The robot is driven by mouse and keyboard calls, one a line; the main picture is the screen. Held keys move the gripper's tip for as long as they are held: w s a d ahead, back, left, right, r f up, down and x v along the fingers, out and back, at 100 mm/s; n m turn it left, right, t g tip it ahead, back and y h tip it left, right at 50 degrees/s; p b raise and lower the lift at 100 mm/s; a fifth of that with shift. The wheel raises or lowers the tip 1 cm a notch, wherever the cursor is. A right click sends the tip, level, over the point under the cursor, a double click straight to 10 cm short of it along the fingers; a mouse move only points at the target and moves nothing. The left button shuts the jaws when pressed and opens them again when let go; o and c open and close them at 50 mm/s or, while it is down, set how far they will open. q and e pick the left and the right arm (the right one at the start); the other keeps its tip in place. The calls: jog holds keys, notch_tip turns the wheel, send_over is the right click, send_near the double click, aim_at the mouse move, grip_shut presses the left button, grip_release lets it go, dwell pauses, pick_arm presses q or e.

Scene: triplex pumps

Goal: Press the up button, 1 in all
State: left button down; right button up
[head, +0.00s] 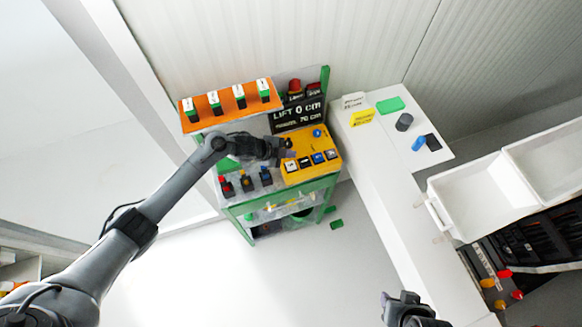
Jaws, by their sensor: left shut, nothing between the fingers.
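Behind the panel a black sign (298,115) reads "LIFT 0 cm" with a smaller line below. My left gripper (287,148) is shut and empty at the panel's upper left edge, just above the button row; I cannot tell whether it touches anything. My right gripper (402,303) is low at the bottom edge, away from the panel, and its jaws are unclear.
An orange shelf (212,119) with several green-and-white blocks stands behind my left forearm. Red, dark and blue switches (247,183) sit left of the panel. A white table (376,180) with small items is to the right, then white bins (470,200). Floor in front is mostly clear.

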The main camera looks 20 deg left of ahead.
aim_at(289, 167)
pick_arm(q)
jog(key=shift+f+b, duration=1.75)
jog(key=shift+f, duration=0.8)
jog(key=shift+f, duration=0.1)
jog(key=shift+f, duration=0.1)
jog(key=shift+f+b, duration=0.25)
jog(key=shift+b, duration=0.05)
jog(key=shift+f+b, duration=0.4)
jog(key=shift+f, duration=0.1)
dwell(0.7)
dwell(0.3)
jog(key=shift+r+p, duration=0.9)
